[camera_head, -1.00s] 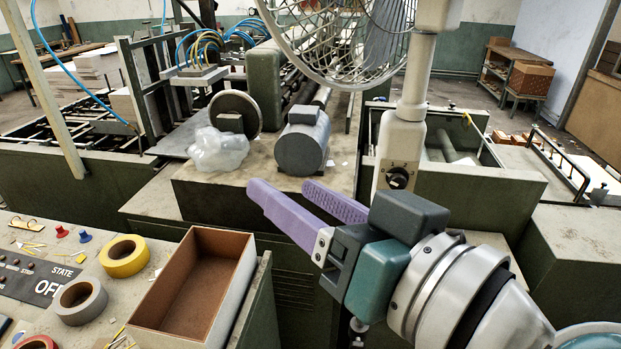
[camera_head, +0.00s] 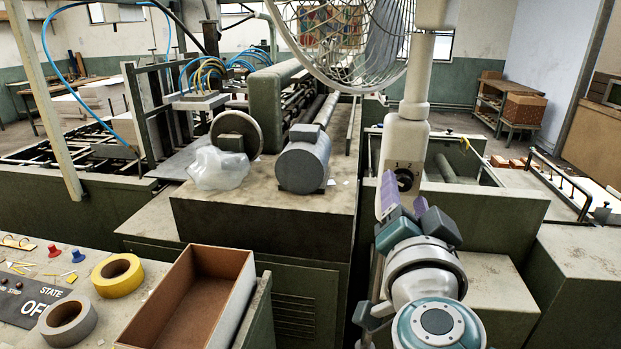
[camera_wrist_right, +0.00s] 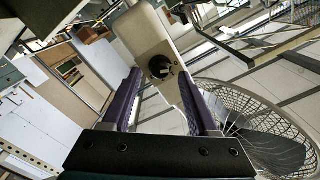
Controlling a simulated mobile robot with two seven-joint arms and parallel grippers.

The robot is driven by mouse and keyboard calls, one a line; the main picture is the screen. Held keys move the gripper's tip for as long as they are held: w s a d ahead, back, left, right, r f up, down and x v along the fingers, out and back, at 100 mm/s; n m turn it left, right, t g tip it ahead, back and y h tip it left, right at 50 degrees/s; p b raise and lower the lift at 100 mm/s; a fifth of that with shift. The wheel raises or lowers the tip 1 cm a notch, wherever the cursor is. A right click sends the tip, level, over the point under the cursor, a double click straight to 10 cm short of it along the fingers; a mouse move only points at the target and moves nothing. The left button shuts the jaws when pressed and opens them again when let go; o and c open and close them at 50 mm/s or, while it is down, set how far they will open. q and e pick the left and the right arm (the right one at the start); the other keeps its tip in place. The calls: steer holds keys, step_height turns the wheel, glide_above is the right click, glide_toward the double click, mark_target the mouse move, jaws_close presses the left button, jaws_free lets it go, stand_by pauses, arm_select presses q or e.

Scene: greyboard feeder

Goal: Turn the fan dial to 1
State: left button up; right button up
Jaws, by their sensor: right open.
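The white fan (camera_head: 403,140) stands on a post right of centre in the head view, its wire cage (camera_head: 345,45) at the top. Its black dial (camera_head: 404,178) is on the front of the control box, with small marks around it. My right gripper (camera_head: 405,206) is just in front of and below the dial, pointing at it, fingers apart and empty. In the right wrist view the dial (camera_wrist_right: 160,67) lies beyond and between the two purple fingers (camera_wrist_right: 159,95), apart from them. The dial's exact setting is too small to read. My left gripper is not in view.
An open cardboard box (camera_head: 190,300) sits on the front-left panel beside a yellow tape roll (camera_head: 117,275) and a grey tape roll (camera_head: 68,320). A grey motor (camera_head: 303,162) and a plastic bag (camera_head: 217,168) sit on the machine left of the fan.

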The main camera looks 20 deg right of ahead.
steer(key=shift+x, duration=0.9)
steer(key=shift+c, duration=0.3)
jaws_close()
